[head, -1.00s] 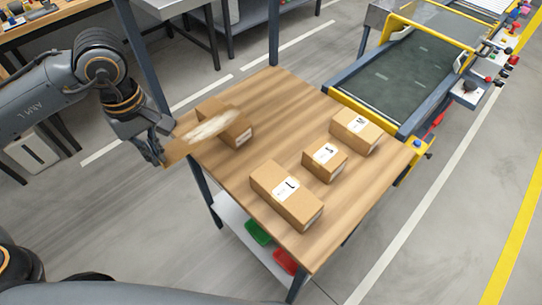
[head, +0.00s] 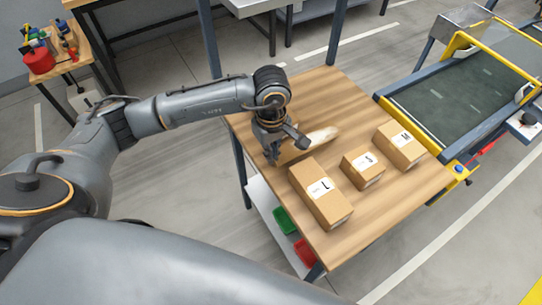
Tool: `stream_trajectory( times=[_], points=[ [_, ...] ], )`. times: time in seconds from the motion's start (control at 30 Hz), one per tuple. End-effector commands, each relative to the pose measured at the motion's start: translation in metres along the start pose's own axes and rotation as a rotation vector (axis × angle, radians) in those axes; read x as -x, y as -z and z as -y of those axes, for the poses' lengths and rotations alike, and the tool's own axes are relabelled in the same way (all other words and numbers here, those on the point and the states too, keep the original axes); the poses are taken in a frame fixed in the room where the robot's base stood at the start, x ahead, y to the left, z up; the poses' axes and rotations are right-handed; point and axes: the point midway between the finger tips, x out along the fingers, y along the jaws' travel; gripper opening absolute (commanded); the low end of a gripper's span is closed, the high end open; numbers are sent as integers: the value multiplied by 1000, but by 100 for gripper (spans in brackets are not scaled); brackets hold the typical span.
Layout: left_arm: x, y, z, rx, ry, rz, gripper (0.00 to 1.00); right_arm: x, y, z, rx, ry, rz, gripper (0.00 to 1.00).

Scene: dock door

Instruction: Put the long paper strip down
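The long paper strip (head: 318,138), pale and whitish with a tan part nearer the gripper, shows just to the right of my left gripper. My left gripper (head: 271,158) points down over the far left part of the wooden table (head: 340,95). Its fingers appear shut on the near end of the strip, though the fingertips are small and partly hidden. The strip lies low over the tabletop; I cannot tell whether it touches it. My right gripper is not in view.
Three labelled cardboard boxes, L (head: 318,200), S (head: 362,170) and M (head: 400,148), stand on the table, the L box close to my gripper. The table's far part is bare. A conveyor (head: 445,95) stands to the right. Green (head: 285,221) and red (head: 304,250) bins sit below.

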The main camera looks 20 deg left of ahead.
Motion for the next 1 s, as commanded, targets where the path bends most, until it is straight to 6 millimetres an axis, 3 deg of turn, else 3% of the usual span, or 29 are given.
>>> stream_trajectory(
  times=[0.2,0.6,0.73,1.0],
  points=[
    [-25,1,2,2,2,0,0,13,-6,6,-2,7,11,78],
    [-32,1,2,1,1,-1,0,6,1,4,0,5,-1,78],
    [-30,1,2,1,2,-1,28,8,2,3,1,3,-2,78],
    [-29,1,2,1,2,0,28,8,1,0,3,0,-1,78]
  ],
)
